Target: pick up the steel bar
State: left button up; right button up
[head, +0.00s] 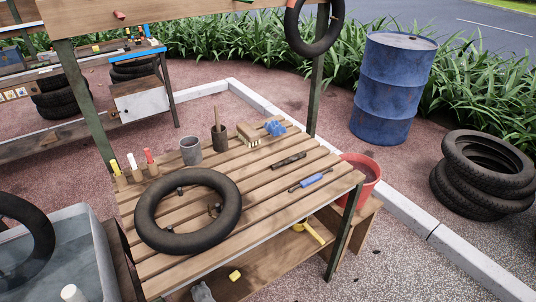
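No plain bare steel bar stands out clearly. A short dark bar-like tool (289,160) lies on the right half of the slatted wooden table (262,213); I cannot tell whether it is the steel bar. A thin tool with a blue middle (311,180) and dark thin ends lies nearer the table's right edge, apart from it. Neither of my grippers is in view.
A black inner tube (147,216) lies on the table's left half. A grey cup (190,151), a dark cup (220,138), a brush (249,134) and a blue item (275,127) stand behind. A red bucket (366,180) is beyond the right edge.

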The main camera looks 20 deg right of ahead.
aim_at(303, 154)
jog(key=i+l+u, duration=0.1)
jog(key=l+u, duration=0.25)
jog(key=l, duration=0.8)
jog(key=l+u, duration=0.3)
jog(key=l, duration=0.8)
jog(key=k, duration=0.05)
